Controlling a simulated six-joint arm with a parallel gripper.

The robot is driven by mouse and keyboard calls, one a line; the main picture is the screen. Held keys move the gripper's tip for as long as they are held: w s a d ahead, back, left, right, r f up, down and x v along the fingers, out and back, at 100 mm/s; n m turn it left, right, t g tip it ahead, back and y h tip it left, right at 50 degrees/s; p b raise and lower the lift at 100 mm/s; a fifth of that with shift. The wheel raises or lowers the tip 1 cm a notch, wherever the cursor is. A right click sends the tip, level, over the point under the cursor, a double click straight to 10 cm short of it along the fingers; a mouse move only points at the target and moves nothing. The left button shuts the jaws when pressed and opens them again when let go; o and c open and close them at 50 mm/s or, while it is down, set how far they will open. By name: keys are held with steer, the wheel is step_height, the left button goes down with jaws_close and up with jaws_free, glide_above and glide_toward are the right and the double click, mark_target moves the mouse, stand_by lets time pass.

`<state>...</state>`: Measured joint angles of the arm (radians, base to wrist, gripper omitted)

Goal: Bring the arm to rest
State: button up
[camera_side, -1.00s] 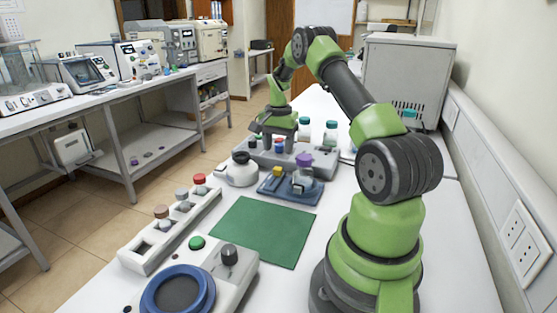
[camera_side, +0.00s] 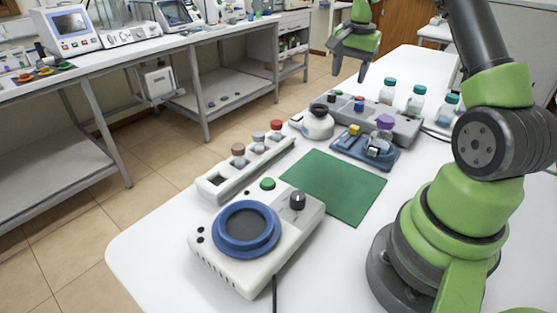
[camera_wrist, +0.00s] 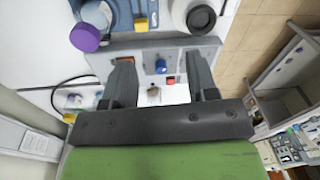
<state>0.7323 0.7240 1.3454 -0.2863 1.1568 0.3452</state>
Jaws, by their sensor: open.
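My gripper (camera_side: 349,68) is raised at the top of the side view, above the far end of the white table (camera_side: 130,252). Its jaws point down. In the wrist view my gripper (camera_wrist: 163,82) shows two dark fingers spread apart with nothing held between them. Below and beyond the fingers is the grey block (camera_wrist: 205,52) with small coloured caps, which also shows in the side view (camera_side: 404,129). The gripper looks clear of it.
A blue tray (camera_side: 344,147) holds a purple-capped jar (camera_side: 384,122). Several teal-capped bottles (camera_side: 415,100) stand behind. A green mat (camera_side: 330,186) lies bare mid-table. A rack of capped vials (camera_side: 215,185) and a device with a blue ring (camera_side: 268,232) stand at front left.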

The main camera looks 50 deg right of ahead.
steer(key=s+a+r+n+t, duration=0.25)
steer(key=a+r, duration=0.35)
steer(key=a, duration=0.3)
steer(key=s+a+r+n+t, duration=0.1)
steer(key=a+r+n, duration=0.3)
steer(key=a+r, duration=0.4)
steer(key=s+a+f+n+t+y, duration=0.1)
steer(key=s+a+n, duration=0.4)
steer(key=s+a, duration=0.6)
steer(key=shift+s+a+f+n+t+y, duration=0.25)
steer(key=shift+s+a+n+t+y, duration=0.1)
steer(key=shift+t+y, duration=0.5)
